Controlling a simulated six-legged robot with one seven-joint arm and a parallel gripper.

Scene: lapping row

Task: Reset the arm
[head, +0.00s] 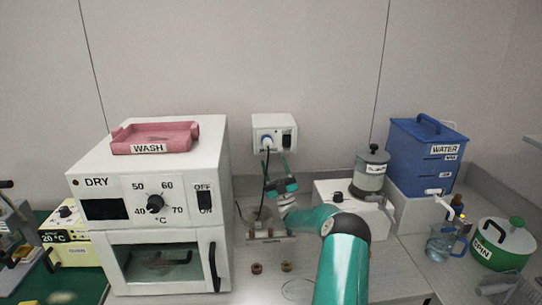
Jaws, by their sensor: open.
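My teal arm rises from the bottom of the head view and bends left at a dark joint. My gripper (277,168) is at the middle of the view, in front of the back wall. Its two thin fingers stand apart, pointing up and away below a white switch box (274,124). I see nothing held between them, though the fingers are small and partly overlap the box's cable.
The white DRY oven (164,262) stands left, with a pink WASH tray (155,136) on top. Right are a grey canister (372,172), a blue WATER tank (424,158), a glass jug (440,243) and a green SPIN pot (503,243). Two small brown pieces (257,268) lie beside the arm.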

